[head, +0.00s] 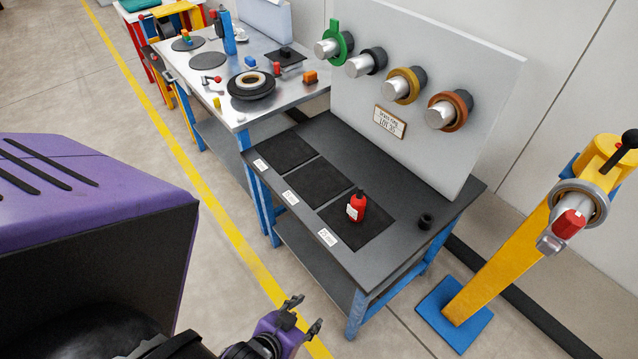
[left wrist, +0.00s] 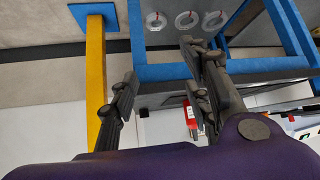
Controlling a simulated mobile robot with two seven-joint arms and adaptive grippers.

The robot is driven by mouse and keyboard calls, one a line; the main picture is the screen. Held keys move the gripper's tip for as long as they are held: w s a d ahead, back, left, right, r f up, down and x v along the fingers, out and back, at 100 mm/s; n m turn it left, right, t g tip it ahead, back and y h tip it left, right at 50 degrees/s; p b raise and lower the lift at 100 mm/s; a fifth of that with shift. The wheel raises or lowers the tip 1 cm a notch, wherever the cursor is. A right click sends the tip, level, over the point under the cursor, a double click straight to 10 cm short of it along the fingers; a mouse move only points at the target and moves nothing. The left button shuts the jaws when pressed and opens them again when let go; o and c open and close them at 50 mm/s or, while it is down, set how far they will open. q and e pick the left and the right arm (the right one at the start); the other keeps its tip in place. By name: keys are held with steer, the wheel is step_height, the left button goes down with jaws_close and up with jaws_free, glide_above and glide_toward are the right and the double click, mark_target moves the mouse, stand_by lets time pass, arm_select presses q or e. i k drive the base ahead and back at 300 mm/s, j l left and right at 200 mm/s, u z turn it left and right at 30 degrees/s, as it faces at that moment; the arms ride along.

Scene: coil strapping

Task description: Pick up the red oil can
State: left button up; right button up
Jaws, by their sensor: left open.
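The red oil can (head: 356,207) stands upright on the rightmost dark mat (head: 372,231) of the grey bench (head: 300,215). It has a black top and a white label. My left gripper (head: 304,313) is open and empty, low in the head view. It is in front of the bench's near edge, below and left of the can and well apart from it. The left wrist view shows its two dark fingers (left wrist: 160,75) spread, with nothing between them. A small red and white thing (left wrist: 191,117) shows behind one finger there; I cannot tell what it is. My right gripper is not in view.
A grey panel with several pegs and coloured rings (head: 400,86) rises behind the bench. A small black cup (head: 426,221) stands right of the can. A yellow post (head: 495,260) on a blue base stands at right. Another cluttered table (head: 215,85) stands farther back.

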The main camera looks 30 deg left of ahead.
mark_target(356, 209)
steer(key=u, duration=0.7)
steer(key=z, duration=1.35)
steer(key=u, duration=1.35)
